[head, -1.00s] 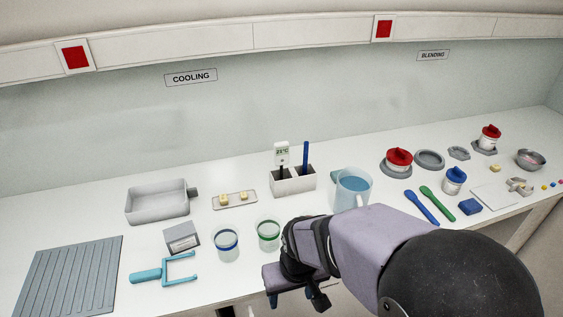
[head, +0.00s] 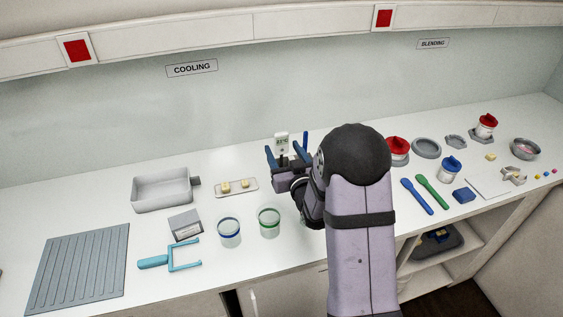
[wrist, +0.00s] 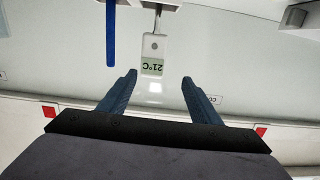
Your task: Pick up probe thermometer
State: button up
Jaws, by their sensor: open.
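In the wrist view my gripper (wrist: 158,76) is open, and the thermometer's head lies beyond and between the fingertips. I see no contact.
A blue stick (wrist: 110,32) stands in the same holder, close to the thermometer. A tray with pale cubes (head: 253,184) lies to the left. Cups with a blue rim (head: 229,240) and a green rim (head: 269,229) stand in front. My arm hides the clear jug's place.

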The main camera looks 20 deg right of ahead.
aim_at(282, 137)
jog(key=shift+w+d+f+t+p, duration=0.1)
jog(key=shift+w+d+t+p, duration=0.15)
jog(key=shift+d, duration=0.2)
jog(key=shift+w+d+t+p, duration=0.1)
jog(key=shift+w+d+t, duration=0.05)
jog(key=shift+w+d, duration=0.2)
jog(key=shift+w+f, duration=0.1)
jog(key=shift+w, duration=0.4)
jog(key=shift+w+r+p, duration=0.2)
jog(key=shift+w+p, duration=0.05)
jog(key=shift+p, duration=0.2)
jog(key=w+p, duration=0.2)
jog(key=w, duration=0.1)
jog(key=shift+w+r+p, duration=0.1)
jog(key=shift+w+p, duration=0.15)
jog(key=shift+p, duration=0.05)
jog(key=shift+w, duration=0.6)
grip_shut()
